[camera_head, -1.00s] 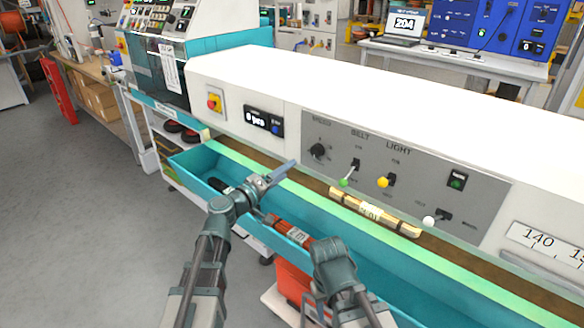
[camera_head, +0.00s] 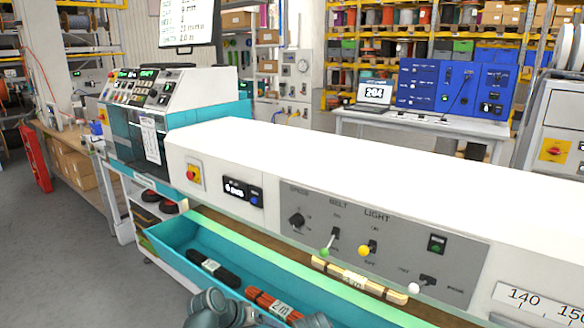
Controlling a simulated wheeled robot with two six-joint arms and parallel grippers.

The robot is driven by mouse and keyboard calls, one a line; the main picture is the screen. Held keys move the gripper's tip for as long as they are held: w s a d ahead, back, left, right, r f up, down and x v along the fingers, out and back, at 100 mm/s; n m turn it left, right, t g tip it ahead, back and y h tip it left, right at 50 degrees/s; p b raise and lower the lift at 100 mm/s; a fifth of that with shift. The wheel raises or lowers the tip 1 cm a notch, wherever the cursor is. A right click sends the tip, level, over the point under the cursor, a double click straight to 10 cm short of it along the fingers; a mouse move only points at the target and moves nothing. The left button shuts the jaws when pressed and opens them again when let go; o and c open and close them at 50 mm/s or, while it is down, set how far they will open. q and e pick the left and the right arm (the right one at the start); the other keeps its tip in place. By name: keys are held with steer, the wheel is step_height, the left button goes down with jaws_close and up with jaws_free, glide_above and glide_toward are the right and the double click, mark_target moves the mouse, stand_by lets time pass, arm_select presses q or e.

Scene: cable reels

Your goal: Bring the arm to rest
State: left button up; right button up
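My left arm's wrist (camera_head: 215,308) shows at the bottom edge, low in front of the teal trough (camera_head: 185,232). Its fingers cannot be made out. Only the top of a joint of my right arm (camera_head: 318,320) shows at the bottom edge. My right gripper is out of the picture. A black cable bundle (camera_head: 214,268) and an orange-red bundle with a white label (camera_head: 270,303) lie in the trough. A tan bundle with a pale label (camera_head: 358,280) lies on the strip below the control panel.
The long white machine (camera_head: 350,160) runs across the view. Its grey panel (camera_head: 300,245) carries a knob, levers and a green button. A console (camera_head: 175,95) stands at the left, and a bench with a laptop (camera_head: 375,93) stands behind. Open grey floor lies at left.

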arm_select(q)
steer(key=s+a+f+g+y, duration=0.4)
steer(key=s+a+f+y, duration=0.15)
steer(key=s+a, duration=0.35)
steer(key=s+d+r+m+y+p, duration=0.1)
steer(key=s+d+r+p, duration=0.1)
steer(key=d+r+p, duration=0.2)
steer(key=s+d+r+m+g+y+p, duration=0.1)
steer(key=s+d+r+m+p, duration=0.1)
steer(key=s+d+r+p, duration=0.1)
steer(key=d+r+p, duration=0.1)
steer(key=d+r, duration=0.1)
steer(key=d, duration=0.1)
steer(key=shift+s+d+r+p, duration=0.2)
steer(key=shift+s+d+p, duration=0.05)
steer(key=shift+s+p, duration=0.1)
arm_select(e)
step_height(320, 180, up, 9)
steer(key=shift+f, duration=0.2)
steer(key=shift+c, duration=0.2)
